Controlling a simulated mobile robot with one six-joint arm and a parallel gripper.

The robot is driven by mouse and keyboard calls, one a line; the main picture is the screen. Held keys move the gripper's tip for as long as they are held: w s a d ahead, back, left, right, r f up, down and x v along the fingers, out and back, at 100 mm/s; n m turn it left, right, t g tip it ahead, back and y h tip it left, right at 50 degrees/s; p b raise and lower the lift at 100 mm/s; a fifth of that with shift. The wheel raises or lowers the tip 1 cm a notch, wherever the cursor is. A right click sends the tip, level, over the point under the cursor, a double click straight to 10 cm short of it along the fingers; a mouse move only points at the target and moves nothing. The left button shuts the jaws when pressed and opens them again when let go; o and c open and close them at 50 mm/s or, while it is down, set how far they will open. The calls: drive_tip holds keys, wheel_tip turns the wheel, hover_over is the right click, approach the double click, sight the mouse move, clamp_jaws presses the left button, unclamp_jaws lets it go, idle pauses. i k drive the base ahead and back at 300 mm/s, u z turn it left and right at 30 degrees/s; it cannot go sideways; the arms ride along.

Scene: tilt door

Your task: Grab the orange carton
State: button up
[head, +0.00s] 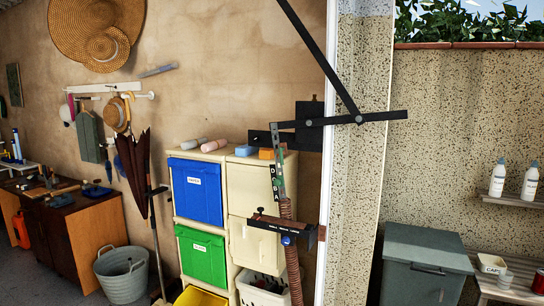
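A small orange box (266,154), which looks like the orange carton, lies on top of the cream drawer cabinet (240,182). It is just right of a small blue box (246,151). Its right end is close to, and perhaps partly behind, an upright metal strip with letters. My gripper is not in view.
The lettered strip (277,180), a coil spring (291,262) and a black bar (345,120) stand in front of the cabinet's right side. Two rolls (213,145) lie left on the cabinet top. A grey bin (424,265) stands right of the wall edge.

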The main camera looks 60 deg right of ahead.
sight(265, 154)
drive_tip(key=u, duration=0.65)
drive_tip(key=k, duration=0.4)
drive_tip(key=z, duration=2.55)
drive_tip(key=i, duration=1)
drive_tip(key=z, duration=0.15)
drive_tip(key=k, duration=0.35)
